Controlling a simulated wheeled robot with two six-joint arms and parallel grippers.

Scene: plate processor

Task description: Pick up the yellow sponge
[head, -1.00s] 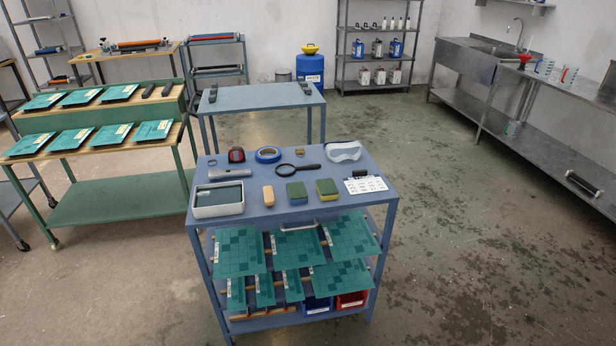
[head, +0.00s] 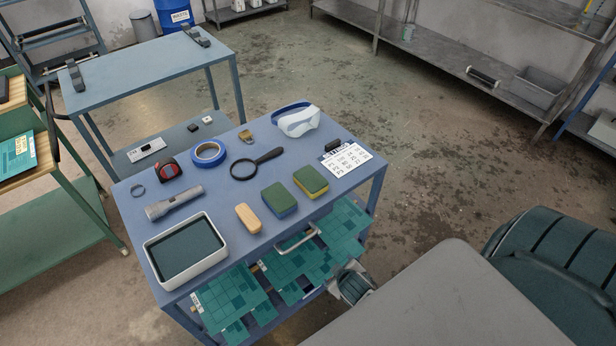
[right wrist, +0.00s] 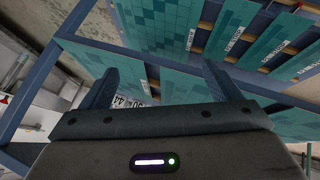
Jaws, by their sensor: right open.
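The yellow sponge (head: 312,182) has a green top and a yellow side. It lies on the blue cart top (head: 218,178), between the blue-sided sponge and the white card. My right gripper (head: 345,277) is partly seen at the front edge of the cart, lower than the top and nearer to me than the sponge. The sponge is hidden in that view. My left gripper is out of view.
A blue-sided green sponge (head: 278,200) and a tan block (head: 248,218) lie left of the yellow sponge. A white card (head: 346,160) with a black clip lies right. A magnifier (head: 257,162) and goggles (head: 297,119) lie behind. Teal sheets (head: 335,232) stick out below the front edge.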

